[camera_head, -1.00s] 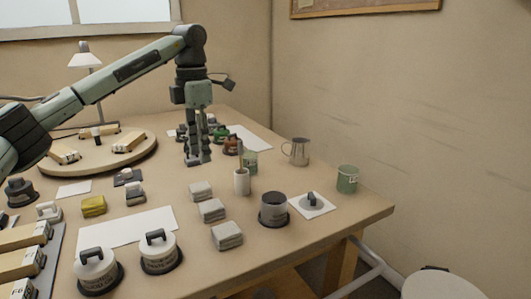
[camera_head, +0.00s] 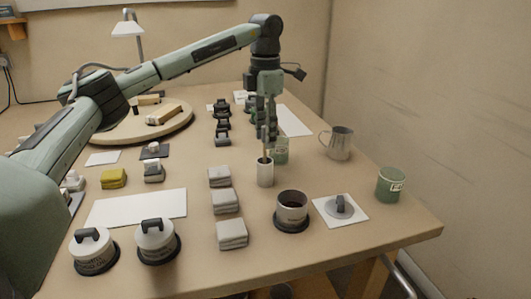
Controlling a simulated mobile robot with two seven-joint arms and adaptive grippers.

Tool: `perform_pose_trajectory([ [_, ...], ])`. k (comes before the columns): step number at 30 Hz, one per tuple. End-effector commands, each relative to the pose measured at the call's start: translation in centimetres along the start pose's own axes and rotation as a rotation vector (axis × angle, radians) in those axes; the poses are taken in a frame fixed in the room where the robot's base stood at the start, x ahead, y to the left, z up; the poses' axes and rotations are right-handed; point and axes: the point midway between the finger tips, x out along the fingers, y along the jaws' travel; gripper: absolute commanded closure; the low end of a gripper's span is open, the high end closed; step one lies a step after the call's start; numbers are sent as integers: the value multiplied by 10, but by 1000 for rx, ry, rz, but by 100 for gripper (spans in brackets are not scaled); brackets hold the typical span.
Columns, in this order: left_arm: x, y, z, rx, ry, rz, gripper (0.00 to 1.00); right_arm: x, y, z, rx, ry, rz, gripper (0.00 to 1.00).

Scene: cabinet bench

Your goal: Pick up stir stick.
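The stir stick (camera_head: 264,153) stands in a small white cup (camera_head: 265,173) near the middle of the table. Only a short brownish piece of it shows above the rim. My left gripper (camera_head: 268,141) points straight down just above the cup, with its fingertips at the stick's upper part. The fingers hide the top of the stick. I cannot tell whether they are closed on it or only beside it. My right gripper is not in view.
A green cup (camera_head: 281,150) stands close behind the white cup. A dark-filled pot (camera_head: 292,211), a metal pitcher (camera_head: 337,143) and a green mug (camera_head: 390,184) are to the right. Grey cloth stacks (camera_head: 225,201) lie to the left. A round wooden board (camera_head: 112,134) is farther back.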

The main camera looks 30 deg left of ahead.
Motion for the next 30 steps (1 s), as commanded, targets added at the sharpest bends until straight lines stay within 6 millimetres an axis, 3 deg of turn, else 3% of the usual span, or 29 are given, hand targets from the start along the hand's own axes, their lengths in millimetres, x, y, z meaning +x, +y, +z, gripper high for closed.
perform_pose_trajectory([
  [6,30,1,-2,0,2,0,61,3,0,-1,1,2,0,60],
  [15,34,1,-2,-1,2,0,63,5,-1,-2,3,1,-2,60],
  [24,33,1,-2,-1,1,0,100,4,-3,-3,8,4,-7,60],
  [30,33,1,-2,-1,1,0,100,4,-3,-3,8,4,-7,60],
])
